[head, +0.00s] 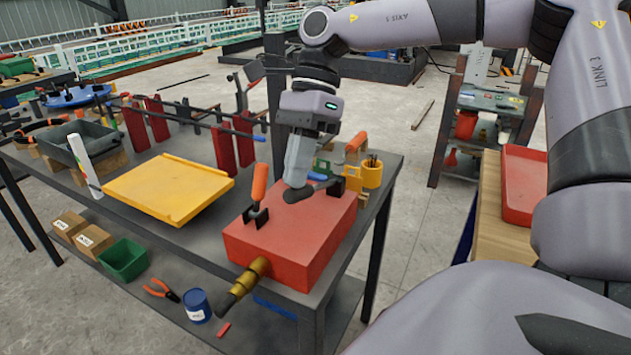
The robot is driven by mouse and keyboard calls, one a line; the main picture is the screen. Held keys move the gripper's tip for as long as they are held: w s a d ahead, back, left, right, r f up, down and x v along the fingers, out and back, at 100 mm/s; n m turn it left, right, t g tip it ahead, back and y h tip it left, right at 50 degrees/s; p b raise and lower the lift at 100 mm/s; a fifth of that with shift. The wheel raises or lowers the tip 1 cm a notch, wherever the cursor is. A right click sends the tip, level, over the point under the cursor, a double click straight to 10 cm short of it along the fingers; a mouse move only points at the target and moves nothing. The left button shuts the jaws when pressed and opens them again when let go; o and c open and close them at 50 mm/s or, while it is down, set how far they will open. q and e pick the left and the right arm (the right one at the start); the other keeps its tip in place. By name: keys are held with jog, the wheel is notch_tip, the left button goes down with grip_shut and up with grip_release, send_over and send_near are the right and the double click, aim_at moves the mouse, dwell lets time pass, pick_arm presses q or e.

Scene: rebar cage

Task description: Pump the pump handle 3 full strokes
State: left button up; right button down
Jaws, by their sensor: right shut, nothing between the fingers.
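A red pump box (285,240) sits on the front right corner of the dark workbench. A lever with an orange grip (260,182) stands nearly upright from a black bracket on its top left; I take it to be the pump handle. My right gripper (297,193) points down over the box top, to the right of this lever and apart from it. It is shut and empty. A short dark bar (334,187) lies beside the fingertips; I cannot tell whether they touch. A brass fitting (249,274) with a dark hose end sticks out at the front. My left gripper is out of view.
A yellow tray (168,188) lies left of the box. Behind are red upright stands (222,148) with dark bars. A yellow cup (372,172) with tools stands at the back right. A red tray (524,185) lies on another bench. My right arm fills the right side.

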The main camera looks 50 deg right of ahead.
aim_at(294, 195)
jog(key=shift+f, duration=0.1)
jog(key=shift+s+a+f+b, duration=0.1)
jog(key=shift+a+f+b, duration=0.15)
jog(key=shift+f+b, duration=0.35)
jog(key=shift+a+f+b, duration=0.2)
jog(key=shift+f+b, duration=0.45)
jog(key=shift+f, duration=0.1)
jog(key=shift+s+a+f+b, duration=0.1)
jog(key=shift+a+f+b, duration=0.05)
jog(key=shift+f+b, duration=0.45)
